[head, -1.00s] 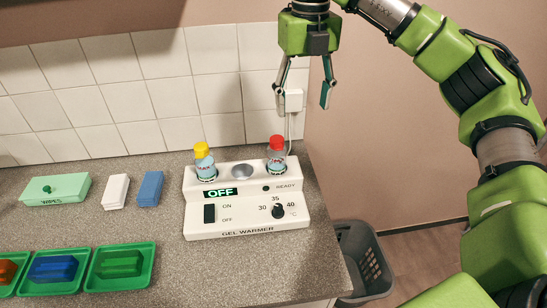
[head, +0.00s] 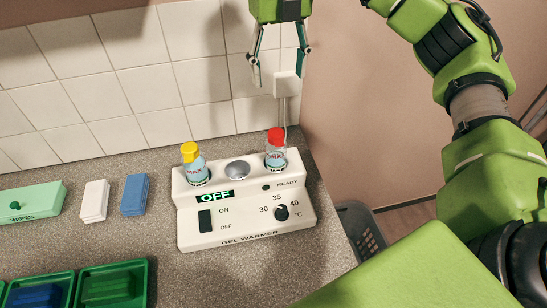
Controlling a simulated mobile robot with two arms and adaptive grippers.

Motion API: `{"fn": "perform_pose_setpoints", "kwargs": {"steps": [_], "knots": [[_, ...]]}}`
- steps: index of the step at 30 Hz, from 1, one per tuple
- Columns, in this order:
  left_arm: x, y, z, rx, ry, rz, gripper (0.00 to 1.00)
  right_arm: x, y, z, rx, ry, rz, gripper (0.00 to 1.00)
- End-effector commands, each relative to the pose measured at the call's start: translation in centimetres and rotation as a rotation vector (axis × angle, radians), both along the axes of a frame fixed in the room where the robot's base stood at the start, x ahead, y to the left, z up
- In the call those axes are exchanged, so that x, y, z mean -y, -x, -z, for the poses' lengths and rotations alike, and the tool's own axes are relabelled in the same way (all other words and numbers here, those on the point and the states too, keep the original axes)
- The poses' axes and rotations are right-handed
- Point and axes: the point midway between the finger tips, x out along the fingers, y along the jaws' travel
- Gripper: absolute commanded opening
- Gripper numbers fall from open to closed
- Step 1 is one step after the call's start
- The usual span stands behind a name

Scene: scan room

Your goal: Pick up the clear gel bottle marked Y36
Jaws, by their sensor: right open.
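Two clear bottles stand upright in the wells of the white gel warmer (head: 245,222). One bottle (head: 194,171) has a yellow cap and is on the left; the other bottle (head: 275,156) has a red cap and is on the right. Both have pale blue contents and small lettering too blurred to read, so I cannot tell which is marked Y36. My right gripper (head: 279,79) is open and empty, pointing down in front of the wall, above the red-capped bottle in the picture and apart from it. My left gripper is out of view.
A white wall socket (head: 287,84) with a cord is behind the warmer. A green wipes box (head: 30,203), white block (head: 94,201) and blue block (head: 134,195) lie left. Green trays (head: 148,290) are in front. A grey basket (head: 362,227) stands beyond the counter's right edge.

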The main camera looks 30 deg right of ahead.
Motion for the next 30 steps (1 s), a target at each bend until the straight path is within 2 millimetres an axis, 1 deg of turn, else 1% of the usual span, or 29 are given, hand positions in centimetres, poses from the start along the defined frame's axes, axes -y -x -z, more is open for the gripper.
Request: {"fn": "perform_pose_setpoints", "kwargs": {"steps": [1, 5, 9, 18, 22, 26, 29, 30], "knots": [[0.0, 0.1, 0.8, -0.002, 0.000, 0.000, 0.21, 0.0, 0.0, 0.8, 0.001, 0.000, 0.000, 0.59], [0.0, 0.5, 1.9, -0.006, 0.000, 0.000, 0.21, 0.0, 0.0, 1.9, 0.001, 0.000, 0.000, 0.59], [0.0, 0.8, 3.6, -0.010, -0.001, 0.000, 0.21, 0.0, 0.0, 3.5, 0.001, 0.000, 0.000, 0.59], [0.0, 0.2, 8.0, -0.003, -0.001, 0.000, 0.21, 0.0, 0.0, 7.9, 0.001, 0.000, 0.000, 0.59], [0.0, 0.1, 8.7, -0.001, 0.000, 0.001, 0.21, 0.0, 0.0, 8.7, 0.001, -0.001, 0.000, 0.59], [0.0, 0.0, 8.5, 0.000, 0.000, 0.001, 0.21, 0.0, 0.0, 9.5, -0.002, 0.001, 0.000, 0.59], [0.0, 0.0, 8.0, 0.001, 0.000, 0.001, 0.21, 0.0, 0.1, 11.1, -0.004, 0.001, -0.001, 0.59], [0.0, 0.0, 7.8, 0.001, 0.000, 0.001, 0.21, 0.0, 0.2, 11.9, -0.005, 0.000, -0.001, 0.59]]}}
